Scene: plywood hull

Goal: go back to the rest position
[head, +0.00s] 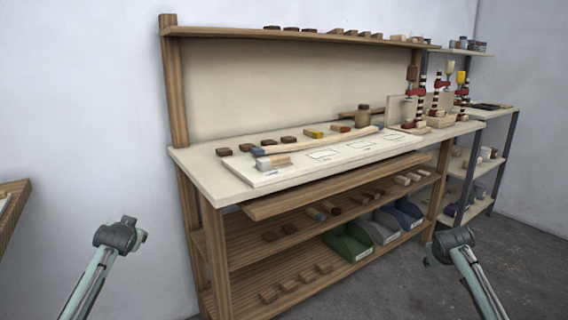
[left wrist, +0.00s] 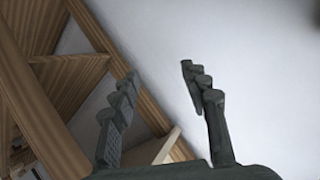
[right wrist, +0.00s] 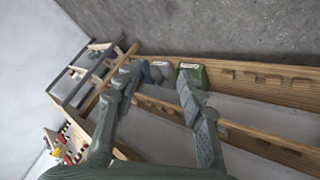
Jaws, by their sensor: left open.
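My left gripper (left wrist: 158,72) is open in the left wrist view, its two dark fingers apart with nothing between them. In the head view the dark end of my left arm is at the lower left, in front of the bench and clear of it. My right gripper (right wrist: 157,76) is open and empty in the right wrist view, its fingers spread wide. In the head view the dark end of my right arm is at the lower right, over the floor in front of the bench. No object is held by either gripper.
Green (head: 349,243) and grey bins sit below. A metal-legged rack (head: 487,160) stands right. A wooden edge (head: 12,205) shows far left. Floor (head: 400,290) ahead is clear.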

